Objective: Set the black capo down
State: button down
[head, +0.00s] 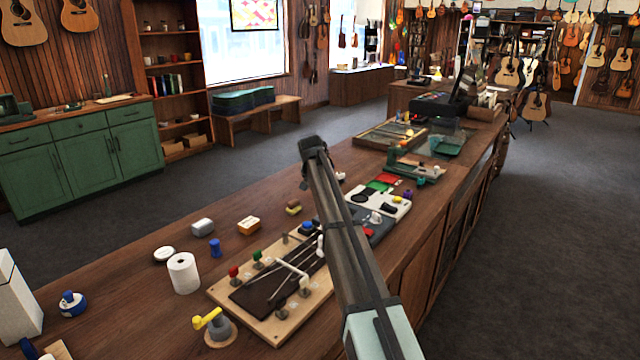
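My gripper (314,150) reaches up from the bottom of the head view, over the long wooden counter (130,262). Its long grey body hides part of the counter behind it. A dark, lumpy piece sits at its tip. I cannot tell whether this is the black capo or the fingertips themselves, nor whether the fingers are open or shut. The tip looks raised above the counter. A small black object (388,208) lies on a white board (362,198) right of my gripper; its kind is unclear.
A wooden board with pegs (262,325) lies left of my gripper. A white roll (183,273), a blue piece (215,248) and a yellow-handled piece (208,318) stand nearby. A green stand (415,172) and a wooden case (372,135) are farther back. Bare counter shows at left.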

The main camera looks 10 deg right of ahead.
jog(key=c, duration=1.1)
grip_release()
jog(key=shift+f, duration=0.1)
jog(key=shift+r, duration=0.2)
jog(key=v, duration=1.2)
